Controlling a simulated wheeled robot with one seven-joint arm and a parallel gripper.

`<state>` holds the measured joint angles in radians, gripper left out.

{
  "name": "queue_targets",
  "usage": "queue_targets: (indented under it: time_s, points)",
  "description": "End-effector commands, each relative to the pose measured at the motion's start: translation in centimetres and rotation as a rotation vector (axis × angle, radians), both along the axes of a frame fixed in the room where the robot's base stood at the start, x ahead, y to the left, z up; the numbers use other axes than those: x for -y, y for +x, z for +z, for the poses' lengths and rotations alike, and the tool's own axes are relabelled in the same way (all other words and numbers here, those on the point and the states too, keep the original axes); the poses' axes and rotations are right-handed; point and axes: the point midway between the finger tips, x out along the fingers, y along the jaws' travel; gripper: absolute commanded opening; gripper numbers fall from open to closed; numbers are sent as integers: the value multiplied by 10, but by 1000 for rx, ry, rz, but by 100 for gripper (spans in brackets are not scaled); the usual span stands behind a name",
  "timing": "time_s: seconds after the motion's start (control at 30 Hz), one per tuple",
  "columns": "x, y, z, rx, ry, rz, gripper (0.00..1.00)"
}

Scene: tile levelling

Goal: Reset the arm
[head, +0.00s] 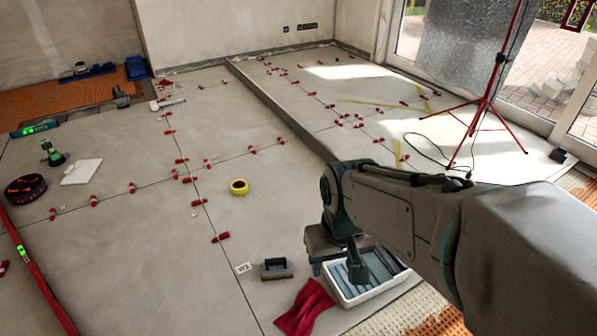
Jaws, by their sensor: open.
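My arm reaches in from the right and bends down at its far end. My gripper (337,272) points down above the left part of a white tray (347,300) with grey ribbed contents on the floor. The gripper is open, and I see nothing held in it. One dark finger hangs over the tray; the rest of the gripper is partly hidden by the wrist. The gap between gripper and tray is hard to judge.
A red cloth (305,308), a grout float (276,268) and yellow tape (239,187) lie left of the tray. Red clips (220,237) dot the tile joints. A raised step (275,106) and red tripod (482,103) stand beyond. Open tile lies at centre-left.

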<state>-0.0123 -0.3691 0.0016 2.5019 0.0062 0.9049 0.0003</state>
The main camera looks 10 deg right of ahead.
Motion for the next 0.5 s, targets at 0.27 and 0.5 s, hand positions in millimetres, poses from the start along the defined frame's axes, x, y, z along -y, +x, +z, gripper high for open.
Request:
queue_targets:
  time_s: [0.27, 0.5]
  points:
    - [0, 5, 75, 30, 9, -27, 50]
    - [1, 7, 146, 64, 13, -43, 50]
